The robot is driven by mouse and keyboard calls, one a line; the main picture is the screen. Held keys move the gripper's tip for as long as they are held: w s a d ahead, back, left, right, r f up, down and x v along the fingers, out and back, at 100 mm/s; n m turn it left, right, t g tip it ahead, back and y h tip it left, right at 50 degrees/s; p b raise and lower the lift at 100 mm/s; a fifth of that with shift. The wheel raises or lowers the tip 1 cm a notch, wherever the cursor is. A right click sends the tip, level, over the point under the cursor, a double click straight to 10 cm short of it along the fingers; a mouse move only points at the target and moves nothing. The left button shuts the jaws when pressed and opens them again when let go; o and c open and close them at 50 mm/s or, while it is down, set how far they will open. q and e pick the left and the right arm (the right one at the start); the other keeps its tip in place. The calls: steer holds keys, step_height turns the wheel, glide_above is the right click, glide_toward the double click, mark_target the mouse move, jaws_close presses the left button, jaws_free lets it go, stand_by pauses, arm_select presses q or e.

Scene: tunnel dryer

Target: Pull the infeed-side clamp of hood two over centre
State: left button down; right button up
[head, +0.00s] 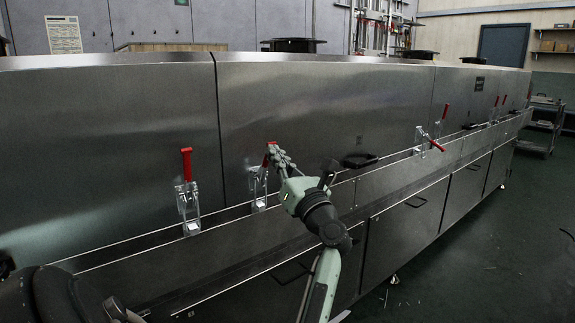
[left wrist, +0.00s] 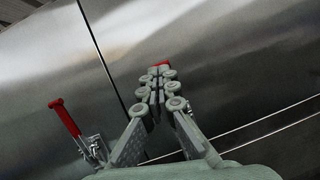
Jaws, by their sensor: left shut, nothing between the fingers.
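The clamp (head: 259,188) just right of the seam between two hoods has a red handle (head: 267,156) standing up, partly hidden by my left gripper. My left gripper (head: 273,152) is shut and empty, with its fingertips at this handle. In the left wrist view, the red handle tip (left wrist: 162,64) shows just beyond the closed fingertips (left wrist: 159,72); I cannot tell if they touch. At the right end of the same hood (head: 320,100), another clamp has its red handle (head: 433,142) tilted outward. My right gripper is not in view.
Left of the seam, a neighbouring clamp (head: 188,200) has its red handle upright, also seen in the left wrist view (left wrist: 65,119). A black hood handle (head: 360,160) sticks out right of my gripper. A ledge runs below the clamps.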

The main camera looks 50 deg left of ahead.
arm_select(q)
steer(key=a+r, duration=0.1)
steer(key=a+r+p, duration=0.1)
steer(key=a, duration=0.1)
steer(key=shift+w+a, duration=0.1)
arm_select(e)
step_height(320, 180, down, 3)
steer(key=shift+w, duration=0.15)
arm_select(q)
steer(key=shift+a+r, duration=0.1)
steer(key=shift+r, duration=0.05)
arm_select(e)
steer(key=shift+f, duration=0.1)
